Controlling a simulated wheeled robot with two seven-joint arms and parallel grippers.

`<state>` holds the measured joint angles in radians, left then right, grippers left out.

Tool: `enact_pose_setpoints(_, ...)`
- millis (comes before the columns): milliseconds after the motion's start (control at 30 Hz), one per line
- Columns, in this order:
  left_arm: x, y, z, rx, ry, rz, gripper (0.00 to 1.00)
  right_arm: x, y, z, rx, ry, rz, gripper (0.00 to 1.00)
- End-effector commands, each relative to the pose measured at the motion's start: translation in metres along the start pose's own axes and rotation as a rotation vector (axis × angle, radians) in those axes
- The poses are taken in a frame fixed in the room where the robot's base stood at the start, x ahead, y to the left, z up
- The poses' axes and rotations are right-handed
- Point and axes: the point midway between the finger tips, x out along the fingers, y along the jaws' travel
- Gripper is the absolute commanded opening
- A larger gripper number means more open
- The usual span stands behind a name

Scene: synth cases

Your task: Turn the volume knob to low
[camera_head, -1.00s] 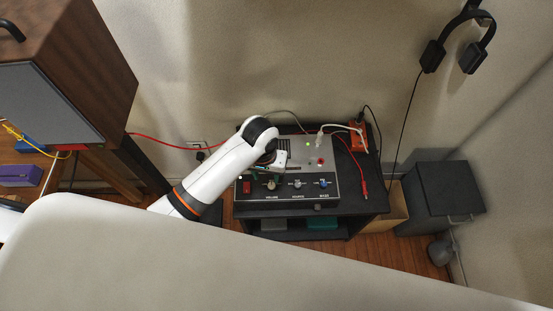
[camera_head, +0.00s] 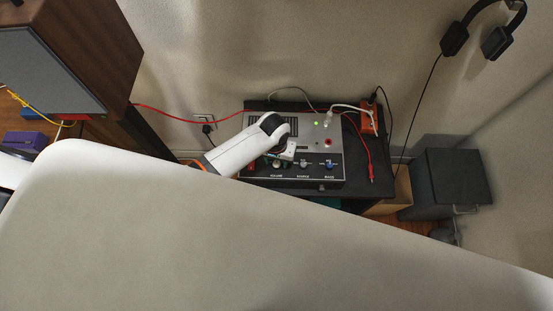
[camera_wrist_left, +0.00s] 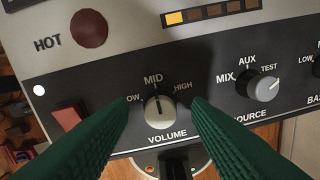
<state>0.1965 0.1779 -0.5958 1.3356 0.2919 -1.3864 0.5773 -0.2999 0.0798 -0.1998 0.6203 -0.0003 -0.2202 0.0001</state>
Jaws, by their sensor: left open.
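The volume knob (camera_wrist_left: 159,112) is a round pale-grey knob above the word VOLUME on the dark strip of a control box (camera_head: 325,172). Its pointer mark faces up, close to MID. HIGH shows at its right; the L of LOW is hidden at its left. My left gripper (camera_wrist_left: 160,104) is open, with one green finger on each side of the knob in the left wrist view. Gaps show between the fingers and the knob there; I cannot tell how deep the tips are. In the head view the gripper (camera_head: 282,156) is small over the box's front. My right gripper is not in view.
The source knob (camera_wrist_left: 258,88) sits right of the volume knob, and a red rocker switch (camera_wrist_left: 70,117) sits left. A red lead (camera_head: 368,155) and an orange box (camera_head: 368,120) are on the right of the black stand. A wooden cabinet (camera_head: 95,50) stands at left.

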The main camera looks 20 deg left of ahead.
Motion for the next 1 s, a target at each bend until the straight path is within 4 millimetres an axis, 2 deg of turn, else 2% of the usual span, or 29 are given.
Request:
enact_pose_setpoints(367, 0.005, 0.000, 0.000, 0.001, -0.001, 0.000, 0.43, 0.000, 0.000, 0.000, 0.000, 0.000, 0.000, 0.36)
enact_pose_setpoints(633, 0.005, 0.000, 0.000, 0.001, 0.000, 0.000, 0.00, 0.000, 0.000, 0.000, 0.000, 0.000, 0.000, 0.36)
enact_pose_setpoints(1000, 0.003, 0.000, -0.001, -0.069, 0.001, 0.000, 0.00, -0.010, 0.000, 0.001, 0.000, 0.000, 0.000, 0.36)
